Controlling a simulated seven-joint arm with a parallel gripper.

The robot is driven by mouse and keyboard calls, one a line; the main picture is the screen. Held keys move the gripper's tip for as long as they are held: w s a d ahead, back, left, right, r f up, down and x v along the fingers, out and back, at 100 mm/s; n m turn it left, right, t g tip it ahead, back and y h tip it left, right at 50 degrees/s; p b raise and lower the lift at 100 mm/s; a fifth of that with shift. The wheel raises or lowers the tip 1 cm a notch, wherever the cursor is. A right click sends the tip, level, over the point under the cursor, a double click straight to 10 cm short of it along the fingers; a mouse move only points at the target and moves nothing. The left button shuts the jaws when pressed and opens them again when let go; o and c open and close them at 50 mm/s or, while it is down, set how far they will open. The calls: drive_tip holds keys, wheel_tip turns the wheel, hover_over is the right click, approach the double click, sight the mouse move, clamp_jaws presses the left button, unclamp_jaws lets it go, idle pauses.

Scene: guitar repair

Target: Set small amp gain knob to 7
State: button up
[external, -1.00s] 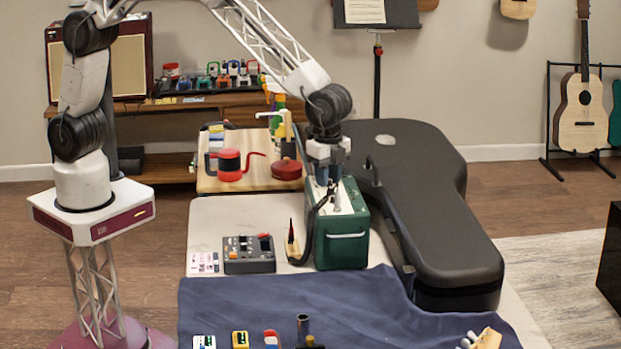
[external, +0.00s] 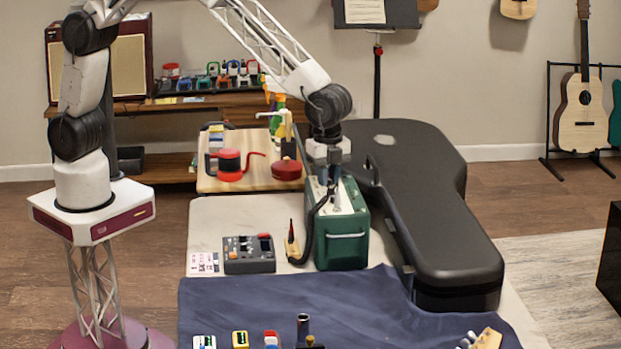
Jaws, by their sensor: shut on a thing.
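A green box with a pale top panel (external: 345,198) stands at the middle of the table and appears to be the small amp. My gripper (external: 326,183) points straight down at the back left part of this panel. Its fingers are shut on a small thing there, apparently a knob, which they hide. The knob's marks and pointer are too small to read.
A soldering iron on its stand (external: 292,244) and a black cable are close to the box's left side. A grey pedal unit (external: 249,254) lies further left. A black guitar case (external: 425,220) lies close on the right. A blue cloth (external: 240,300) covers the front.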

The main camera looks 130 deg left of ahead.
drive_tip(key=m, duration=0.9)
idle(0.3)
drive_tip(key=o, duration=0.4)
drive_tip(key=shift+r, duration=0.1)
drive_tip(key=shift+r, duration=3.4)
drive_tip(key=shift+r, duration=0.2)
